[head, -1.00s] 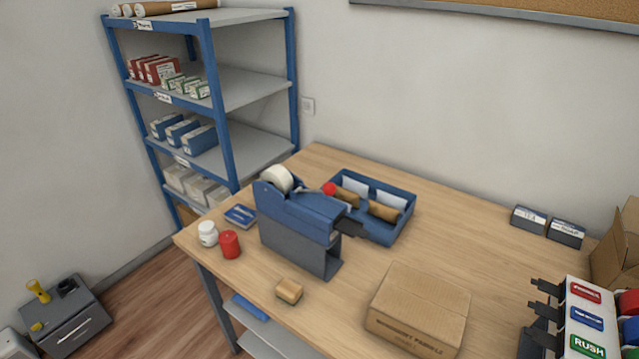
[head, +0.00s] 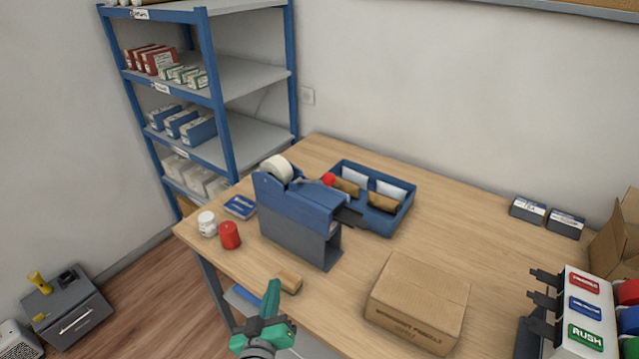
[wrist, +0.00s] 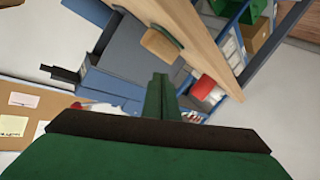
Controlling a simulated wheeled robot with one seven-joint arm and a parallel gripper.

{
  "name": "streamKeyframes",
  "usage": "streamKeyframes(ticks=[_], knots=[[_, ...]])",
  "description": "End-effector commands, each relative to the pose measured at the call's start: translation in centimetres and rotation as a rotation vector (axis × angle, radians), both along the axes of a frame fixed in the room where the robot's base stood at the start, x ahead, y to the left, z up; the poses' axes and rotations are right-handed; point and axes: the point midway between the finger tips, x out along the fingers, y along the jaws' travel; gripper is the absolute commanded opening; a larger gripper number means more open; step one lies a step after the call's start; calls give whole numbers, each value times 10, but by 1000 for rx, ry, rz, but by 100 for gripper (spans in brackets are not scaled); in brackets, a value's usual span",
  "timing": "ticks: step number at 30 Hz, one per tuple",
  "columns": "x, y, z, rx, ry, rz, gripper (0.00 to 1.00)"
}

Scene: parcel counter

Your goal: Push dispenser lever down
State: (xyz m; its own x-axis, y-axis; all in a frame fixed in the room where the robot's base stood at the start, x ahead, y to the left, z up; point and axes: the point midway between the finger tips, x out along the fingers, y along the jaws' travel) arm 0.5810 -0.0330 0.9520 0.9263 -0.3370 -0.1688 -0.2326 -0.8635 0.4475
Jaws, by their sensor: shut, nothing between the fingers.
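The blue and grey tape dispenser (head: 297,215) stands upright on the wooden table, with a white tape roll (head: 276,169) at its top. Its lever is a thin arm with a red knob (head: 328,180), which sticks out to the right at the top and looks raised. My green gripper (head: 272,298) is at the table's front edge, below and in front of the dispenser, apart from it. Its fingers are shut together and empty. In the wrist view the shut fingers (wrist: 160,98) point toward the dispenser (wrist: 135,55), which appears tilted there.
A blue tray (head: 405,208) lies behind the dispenser. A cardboard box (head: 418,300) stands to the right.

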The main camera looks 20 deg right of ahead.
Motion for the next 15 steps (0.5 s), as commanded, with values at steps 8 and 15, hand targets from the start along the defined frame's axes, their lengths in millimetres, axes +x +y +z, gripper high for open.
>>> streamKeyframes(ticks=[8,15], knots=[[48,-23,99,-6,-68,-193,0],[60,-41,188,50,-129,-377,0]])
